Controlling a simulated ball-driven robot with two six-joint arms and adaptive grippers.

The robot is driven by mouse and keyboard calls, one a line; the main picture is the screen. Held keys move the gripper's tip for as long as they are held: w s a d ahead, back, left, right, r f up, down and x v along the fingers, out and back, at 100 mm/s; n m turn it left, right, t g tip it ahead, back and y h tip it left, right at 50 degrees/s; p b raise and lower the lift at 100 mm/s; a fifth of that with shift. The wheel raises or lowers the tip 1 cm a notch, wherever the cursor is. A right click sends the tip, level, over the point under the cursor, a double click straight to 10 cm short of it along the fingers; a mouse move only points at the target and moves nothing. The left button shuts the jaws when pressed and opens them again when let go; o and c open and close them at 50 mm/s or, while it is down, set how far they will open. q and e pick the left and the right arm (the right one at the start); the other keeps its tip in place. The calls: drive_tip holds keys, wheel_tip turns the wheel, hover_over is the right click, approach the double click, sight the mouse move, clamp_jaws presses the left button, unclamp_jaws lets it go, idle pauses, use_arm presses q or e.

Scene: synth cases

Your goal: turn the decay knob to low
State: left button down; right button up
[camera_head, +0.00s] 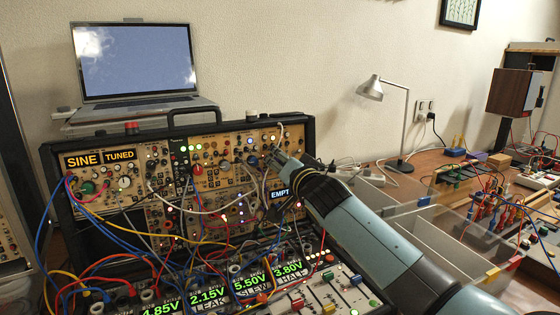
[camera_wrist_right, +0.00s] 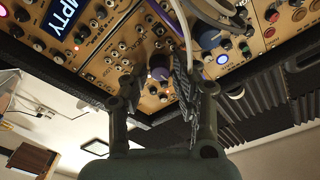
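A modular synth case (camera_head: 308,130) stands on the table, its upright panel full of knobs, jacks and cables. My right gripper (camera_head: 277,158) reaches in from the lower right to the right part of this panel. In the right wrist view my right gripper (camera_wrist_right: 156,80) is open, with one finger on each side of a dark knob (camera_wrist_right: 160,68). The right-hand finger is close to the knob; a gap shows on the other side. I cannot tell whether either touches. My left gripper is not in view.
Patch cables (camera_head: 130,225) hang across the left and middle of the case. A grey cable (camera_wrist_right: 190,35) runs close by the right finger. A laptop (camera_head: 135,65) stands behind the case. A clear-walled bin (camera_head: 425,240) and a lamp (camera_head: 405,125) are to the right.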

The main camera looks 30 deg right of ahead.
clamp_jaws()
drive_tip(key=shift+n+p, duration=0.3)
drive_tip(key=shift+n, duration=0.2)
drive_tip(key=n+y+p, duration=0.1)
drive_tip(key=n+p, duration=0.2)
drive_tip(key=n, duration=0.3)
drive_tip(key=n+y+p, duration=0.1)
drive_tip(key=n+p, duration=0.3)
drive_tip(key=n, duration=0.2)
drive_tip(key=n+p, duration=0.3)
drive_tip(key=n, duration=0.3)
drive_tip(key=shift+d+g+y, duration=0.1)
drive_tip(key=shift+g+y, duration=0.2)
drive_tip(key=shift+y, duration=0.1)
drive_tip(key=shift+n, duration=0.4)
